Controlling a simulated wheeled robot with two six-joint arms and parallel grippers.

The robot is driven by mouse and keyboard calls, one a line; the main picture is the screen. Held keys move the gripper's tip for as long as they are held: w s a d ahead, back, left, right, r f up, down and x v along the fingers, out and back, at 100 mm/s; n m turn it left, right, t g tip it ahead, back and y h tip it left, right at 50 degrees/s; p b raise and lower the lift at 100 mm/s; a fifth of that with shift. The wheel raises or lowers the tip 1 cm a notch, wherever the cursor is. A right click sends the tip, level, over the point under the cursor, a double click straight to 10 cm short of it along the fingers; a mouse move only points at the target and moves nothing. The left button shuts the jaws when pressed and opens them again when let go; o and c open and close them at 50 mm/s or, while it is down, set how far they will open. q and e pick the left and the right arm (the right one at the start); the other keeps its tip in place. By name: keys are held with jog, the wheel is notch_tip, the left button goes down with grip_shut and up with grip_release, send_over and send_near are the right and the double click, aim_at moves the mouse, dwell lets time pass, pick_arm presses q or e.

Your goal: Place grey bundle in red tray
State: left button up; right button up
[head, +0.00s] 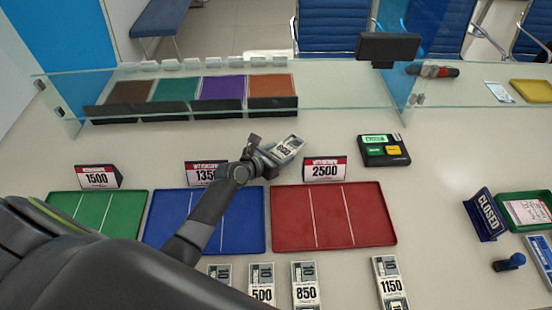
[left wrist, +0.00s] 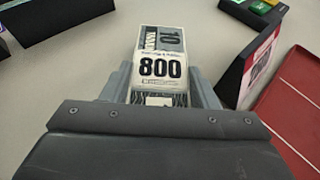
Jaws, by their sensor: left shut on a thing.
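A grey bundle (head: 289,147) with a white band is held in my left gripper (head: 272,157). In the left wrist view the bundle (left wrist: 160,68) reads 800 and sits between the two fingers. The gripper is shut on it, behind the blue tray and near the 2500 sign. The red tray (head: 299,215) is empty, with white divider lines. It lies in front and to the right of the gripper, and part of it (left wrist: 301,112) shows at the right of the left wrist view. My right gripper is not in view.
The 2500 sign (head: 325,169) stands behind the red tray. The blue tray (head: 247,236) and green tray (head: 122,215) lie to the left. Several bundles, such as the 850 one (head: 305,285), lie in front. A glass screen (head: 330,97) and a keypad device (head: 385,150) stand behind.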

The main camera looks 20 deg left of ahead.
pick_arm(q)
jog(key=shift+f+b, duration=0.3)
jog(key=shift+f, duration=0.95)
jog(key=shift+f, duration=0.1)
jog(key=o, duration=1)
